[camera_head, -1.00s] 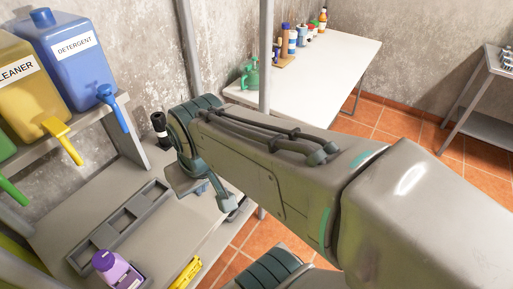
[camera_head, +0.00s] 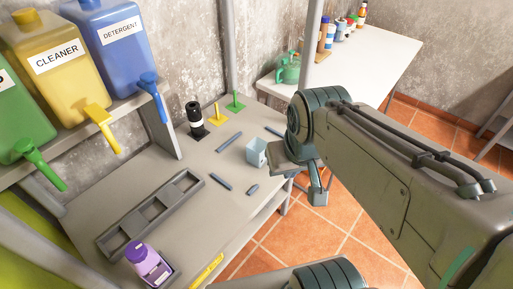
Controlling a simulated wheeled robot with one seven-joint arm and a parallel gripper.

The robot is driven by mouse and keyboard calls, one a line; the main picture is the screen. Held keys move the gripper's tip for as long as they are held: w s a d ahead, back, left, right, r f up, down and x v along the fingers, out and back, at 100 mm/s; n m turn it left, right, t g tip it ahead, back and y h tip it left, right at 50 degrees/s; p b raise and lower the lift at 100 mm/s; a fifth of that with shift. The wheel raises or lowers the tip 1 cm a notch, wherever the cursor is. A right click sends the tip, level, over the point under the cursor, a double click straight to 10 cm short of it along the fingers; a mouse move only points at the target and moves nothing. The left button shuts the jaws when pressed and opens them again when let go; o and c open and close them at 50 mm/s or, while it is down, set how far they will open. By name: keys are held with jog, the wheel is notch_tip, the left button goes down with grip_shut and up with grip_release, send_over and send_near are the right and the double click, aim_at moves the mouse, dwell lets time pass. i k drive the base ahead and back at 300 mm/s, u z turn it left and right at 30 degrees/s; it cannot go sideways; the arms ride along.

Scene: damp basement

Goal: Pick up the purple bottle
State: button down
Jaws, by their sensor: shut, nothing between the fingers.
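The purple bottle (camera_head: 150,264), with a purple cap and a pale label, is at the lower left of the head view. It is at the near end of the grey bench (camera_head: 190,228), by a grey compartment tray (camera_head: 112,238). Its lower part is close to the picture's bottom edge. My gripper (camera_head: 318,192) is beyond the bench's right edge, well to the right of the bottle and apart from it. It is shut and empty. My arm hides part of the gripper and what lies behind it.
Green, yellow (camera_head: 62,75) and blue (camera_head: 115,45) jugs with taps stand on a shelf above the bench. A black bottle (camera_head: 195,119), a pale blue cup (camera_head: 257,153) and several small bars lie or stand on the bench. A white table (camera_head: 375,65) with bottles is behind.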

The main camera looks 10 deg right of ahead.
aim_at(155, 270)
jog(key=u, duration=1.5)
jog(key=k, duration=0.35)
jog(key=u, duration=0.3)
jog(key=i, duration=0.45)
jog(key=u, duration=2)
jog(key=k, duration=0.8)
jog(key=z, duration=0.25)
